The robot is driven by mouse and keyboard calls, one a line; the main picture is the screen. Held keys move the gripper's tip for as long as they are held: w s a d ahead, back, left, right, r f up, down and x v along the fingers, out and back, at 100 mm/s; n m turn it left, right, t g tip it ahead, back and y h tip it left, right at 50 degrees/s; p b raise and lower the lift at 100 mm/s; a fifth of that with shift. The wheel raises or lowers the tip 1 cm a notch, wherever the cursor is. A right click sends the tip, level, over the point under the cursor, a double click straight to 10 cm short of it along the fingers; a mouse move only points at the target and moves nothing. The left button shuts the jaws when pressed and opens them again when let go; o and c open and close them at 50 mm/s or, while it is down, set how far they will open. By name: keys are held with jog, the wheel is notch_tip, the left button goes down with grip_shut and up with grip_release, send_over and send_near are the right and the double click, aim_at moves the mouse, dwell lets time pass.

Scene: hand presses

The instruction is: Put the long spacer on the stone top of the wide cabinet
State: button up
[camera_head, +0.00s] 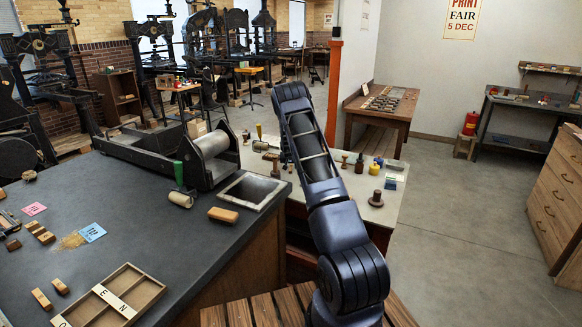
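My arm reaches up and forward through the middle of the view. Its far end is hidden behind its own links, so my gripper and anything in it do not show. A wide cabinet with a dark grey, stone-like top (130,205) fills the left; its wooden side faces the front. I cannot pick out the long spacer for sure. Small wooden blocks lie on the dark top: a pair at the front (42,299), several at the left (40,232), and a thicker tan block (223,215) near the right edge.
The dark top also holds a press bed with a roller (210,145), a hand roller (181,199), a metal frame (253,190) and a divided tray (118,297). A pale bench (345,205) with small bottles stands behind my arm. Open floor (465,230) lies right.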

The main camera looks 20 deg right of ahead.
jog(key=shift+r, duration=0.1)
jog(key=s+a+r+y, duration=0.1)
jog(key=s+a+r, duration=0.2)
jog(key=s+r, duration=0.8)
jog(key=s+a+r, duration=0.3)
jog(key=s+r, duration=0.5)
jog(key=r, duration=0.8)
jog(key=s+a+r+n+y, duration=0.1)
jog(key=s+a+r, duration=0.1)
jog(key=s+r, duration=0.45)
jog(key=s+a+r, duration=0.2)
jog(key=s+r, duration=0.2)
jog(key=s, duration=0.5)
jog(key=s+a+r+n, duration=0.1)
jog(key=s+a, duration=0.2)
jog(key=s, duration=1.4)
jog(key=s+a+n+g, duration=0.1)
jog(key=s+a+n, duration=0.1)
jog(key=s, duration=1.6)
jog(key=shift+a+r+y, duration=0.3)
jog(key=shift+a+r, duration=0.05)
jog(key=shift+a, duration=0.1)
jog(key=shift+o, duration=0.5)
jog(key=shift+s+f, duration=0.15)
jog(key=shift+s, duration=0.1)
